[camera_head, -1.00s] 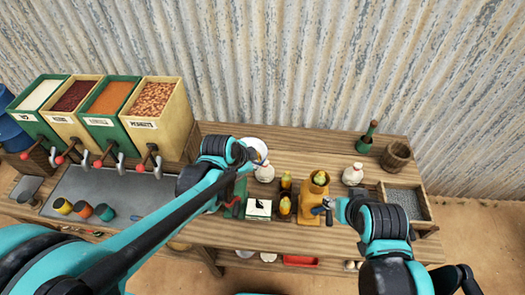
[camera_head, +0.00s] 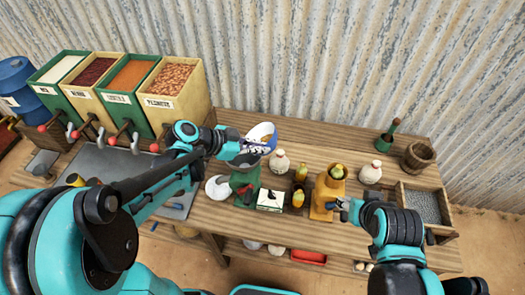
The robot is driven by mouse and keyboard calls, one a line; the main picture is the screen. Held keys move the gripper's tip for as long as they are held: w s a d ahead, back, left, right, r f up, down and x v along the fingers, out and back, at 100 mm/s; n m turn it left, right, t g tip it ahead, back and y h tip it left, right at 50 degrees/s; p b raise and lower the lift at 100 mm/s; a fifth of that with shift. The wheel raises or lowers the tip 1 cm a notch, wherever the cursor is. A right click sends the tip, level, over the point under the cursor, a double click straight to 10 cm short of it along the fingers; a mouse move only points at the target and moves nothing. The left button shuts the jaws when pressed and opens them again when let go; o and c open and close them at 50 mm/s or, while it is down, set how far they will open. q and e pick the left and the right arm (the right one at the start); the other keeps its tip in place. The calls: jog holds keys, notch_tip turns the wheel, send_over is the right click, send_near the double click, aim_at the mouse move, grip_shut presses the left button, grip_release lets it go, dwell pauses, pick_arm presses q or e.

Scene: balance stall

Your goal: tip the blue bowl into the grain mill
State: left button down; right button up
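The blue bowl (camera_head: 264,133), pale inside with blue on its outer side, is tilted at the back of the bench. Some brownish contents show in it. My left gripper (camera_head: 236,145) is at its left edge and appears shut on the rim. The grain mill (camera_head: 325,192) is a yellow-orange body with yellow grain showing at its top, right of the bowl and apart from it. My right gripper (camera_head: 339,206) is at the mill's lower right side, by its crank. Its fingers are too small to read.
A green balance (camera_head: 244,187) with a white pan (camera_head: 218,188) stands below the bowl. White jars (camera_head: 279,162) (camera_head: 371,172) and yellow-topped bottles (camera_head: 299,190) stand near the mill. Grain bins (camera_head: 174,88) are at left. A wooden bucket (camera_head: 416,157) and grey tray (camera_head: 423,205) are at right.

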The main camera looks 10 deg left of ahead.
pick_arm(q)
jog(key=shift+a+r+n+h+b, duration=0.15)
jog(key=shift+a+n+h+b, duration=0.25)
jog(key=shift+h+b, duration=0.6)
jog(key=shift+a+n+t+h+b, duration=0.4)
jog(key=shift+a+h+b, duration=0.4)
jog(key=shift+b, duration=0.9)
jog(key=shift+a+n+t+h+b, duration=0.4)
jog(key=shift+h+b, duration=0.7)
jog(key=shift+b, duration=0.55)
jog(key=shift+w+a+f+n+t+h+b, duration=0.1)
jog(key=shift+a+f+n+t+h+b, duration=0.35)
jog(key=shift+b, duration=1.1)
jog(key=shift+s+a+f+n+t+h+b, duration=0.25)
jog(key=shift+a+h+b, duration=0.45)
jog(key=shift+b, duration=0.8)
jog(key=shift+w+a+f+n+t+h+b, duration=0.1)
jog(key=shift+w+a+n+t+h+b, duration=0.3)
jog(key=shift+b, duration=1.15)
jog(key=shift+s+a+n+t+h+b, duration=0.1)
jog(key=shift+a+n+t+h+b, duration=1.4)
jog(key=shift+b, duration=1.6)
jog(key=shift+a+n+t+b, duration=0.4)
jog(key=shift+a+n+b, duration=0.05)
jog(key=shift+n+b, duration=0.1)
jog(key=shift+a, duration=0.1)
